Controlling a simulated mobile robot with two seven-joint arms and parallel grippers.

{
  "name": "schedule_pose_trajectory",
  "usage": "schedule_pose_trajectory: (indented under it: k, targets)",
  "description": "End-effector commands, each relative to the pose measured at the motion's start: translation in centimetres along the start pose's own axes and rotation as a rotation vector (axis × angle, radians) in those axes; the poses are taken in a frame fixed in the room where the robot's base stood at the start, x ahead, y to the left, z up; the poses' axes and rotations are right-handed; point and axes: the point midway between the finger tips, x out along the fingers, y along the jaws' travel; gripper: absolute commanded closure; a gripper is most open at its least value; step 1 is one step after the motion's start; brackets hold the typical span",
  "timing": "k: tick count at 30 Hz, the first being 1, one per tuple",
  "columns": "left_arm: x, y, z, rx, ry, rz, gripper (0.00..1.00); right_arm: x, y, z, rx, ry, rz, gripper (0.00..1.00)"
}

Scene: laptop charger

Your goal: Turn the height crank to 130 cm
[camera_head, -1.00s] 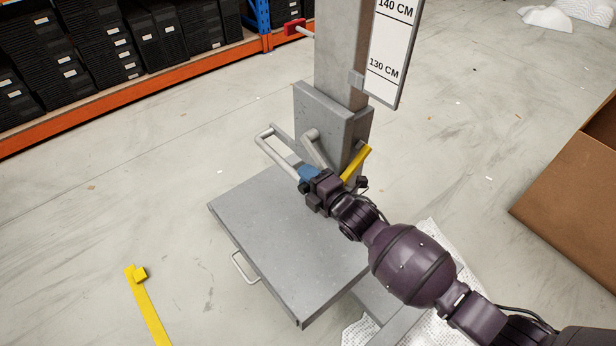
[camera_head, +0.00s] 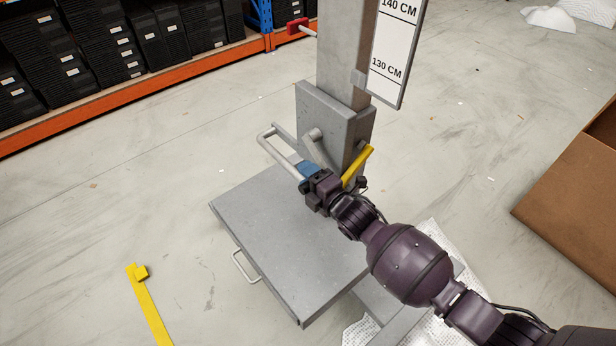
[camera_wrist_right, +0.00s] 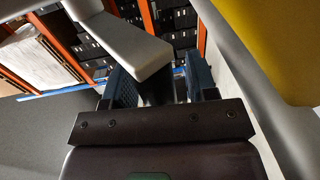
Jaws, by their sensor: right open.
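The height crank (camera_head: 318,147) is a grey arm on the side of the grey carriage on the column. Its arm end (camera_wrist_right: 137,58) shows large in the right wrist view. My right gripper (camera_head: 308,171) is at the lower end of the crank arm. In the right wrist view its blue fingers (camera_wrist_right: 160,82) are apart, with a dark handle part between them; contact cannot be told. The height scale (camera_head: 389,55) on the column shows 140 CM above 130 CM. My left gripper is not in view.
A yellow lever (camera_head: 357,163) is close beside the right gripper. A grey platform (camera_head: 265,235) extends below it, and a grey loop handle (camera_head: 278,150) is to its left. A brown box (camera_head: 575,190) stands at right. Open floor lies at left.

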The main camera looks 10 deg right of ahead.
Motion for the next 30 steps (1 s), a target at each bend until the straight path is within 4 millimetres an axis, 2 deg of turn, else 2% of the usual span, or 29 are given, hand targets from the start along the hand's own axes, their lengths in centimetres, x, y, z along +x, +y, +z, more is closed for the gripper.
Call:
schedule_pose_trajectory:
  k: [5, 8, 14, 21, 30]
  targets:
    - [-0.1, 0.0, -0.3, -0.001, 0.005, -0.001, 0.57, -0.4, 0.1, 0.0, -0.001, 0.0, 0.0, 0.47]
    - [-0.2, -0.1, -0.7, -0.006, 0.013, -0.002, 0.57, -1.3, 0.2, 0.1, -0.002, -0.001, 0.001, 0.47]
    - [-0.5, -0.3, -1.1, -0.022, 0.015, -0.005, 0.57, -4.4, 0.5, 0.1, -0.004, -0.001, 0.004, 0.47]
    - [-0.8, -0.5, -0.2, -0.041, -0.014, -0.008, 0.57, -8.3, 0.4, 0.1, -0.002, -0.001, 0.002, 0.47]
    - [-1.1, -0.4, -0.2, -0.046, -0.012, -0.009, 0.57, -10.7, 0.1, 0.0, -0.001, 0.0, 0.001, 0.47]
